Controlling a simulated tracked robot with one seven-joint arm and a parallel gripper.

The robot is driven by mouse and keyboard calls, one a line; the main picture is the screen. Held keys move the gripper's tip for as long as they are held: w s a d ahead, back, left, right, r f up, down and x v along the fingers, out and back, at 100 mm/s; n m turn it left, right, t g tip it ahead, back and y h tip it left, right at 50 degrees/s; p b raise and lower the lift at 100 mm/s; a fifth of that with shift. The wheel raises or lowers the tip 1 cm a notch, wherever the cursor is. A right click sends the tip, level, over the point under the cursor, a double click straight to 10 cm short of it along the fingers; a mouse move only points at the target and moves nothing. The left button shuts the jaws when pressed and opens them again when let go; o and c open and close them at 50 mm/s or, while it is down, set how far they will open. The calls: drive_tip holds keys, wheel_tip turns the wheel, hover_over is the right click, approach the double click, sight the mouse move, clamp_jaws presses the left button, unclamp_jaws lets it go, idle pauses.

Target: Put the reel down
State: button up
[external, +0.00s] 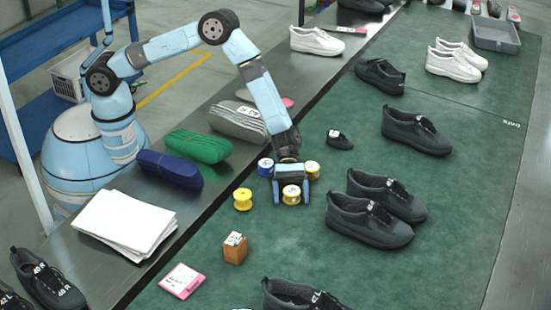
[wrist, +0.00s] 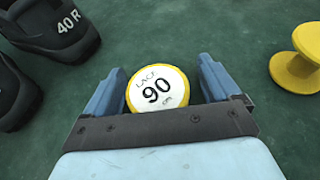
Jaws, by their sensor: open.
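A yellow reel (external: 291,194) with a white top label stands upright at my gripper, apparently on the green mat. In the wrist view the reel (wrist: 158,90) shows its label, "LACE 90 cm". My gripper (external: 291,186) is open, with one blue finger on each side of the reel. In the wrist view my gripper (wrist: 160,72) shows a gap between the reel and the right finger; the left finger is very close to it, and I cannot tell whether they touch. The reel's lower part is hidden in the wrist view.
A plain yellow reel (external: 242,199) stands to the left; it also shows in the wrist view (wrist: 297,62). Dark shoes (external: 370,220) lie to the right.

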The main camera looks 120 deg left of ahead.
drive_tip(key=v, duration=1)
drive_tip(key=shift+s+a+r, duration=0.1)
drive_tip(key=shift+a+r, duration=0.1)
drive_tip(key=shift+a, duration=0.05)
drive_tip(key=shift+s+r, duration=0.15)
drive_tip(key=shift+r, duration=0.05)
drive_tip(key=s+d+r+m+g+y, duration=0.1)
drive_tip(key=s+d+r+m+g, duration=0.15)
drive_tip(key=s+r+m, duration=0.4)
drive_tip(key=s+d+r+m+g+y, duration=0.1)
drive_tip(key=s+d+r+m+y, duration=0.2)
drive_tip(key=s+r, duration=0.65)
drive_tip(key=s+d+r+m+g, duration=0.1)
drive_tip(key=s+d+r+m, duration=0.4)
drive_tip(key=r, duration=0.5)
drive_tip(key=s+a+r+m+t+y, duration=0.1)
drive_tip(key=s+r+m+y, duration=0.1)
drive_tip(key=s, duration=0.8)
drive_tip(key=s+a+r+m+t+y, duration=0.1)
drive_tip(key=s+r+m, duration=0.3)
drive_tip(key=s, duration=0.6)
drive_tip(key=s+a+r+m+t+y, duration=0.1)
drive_tip(key=s+a+r+m+y, duration=0.2)
drive_tip(key=s, duration=0.8)
drive_tip(key=shift+a+m+y, duration=0.2)
drive_tip(key=shift+m+y, duration=0.4)
drive_tip(key=shift+m, duration=0.05)
drive_tip(key=shift+w, duration=0.1)
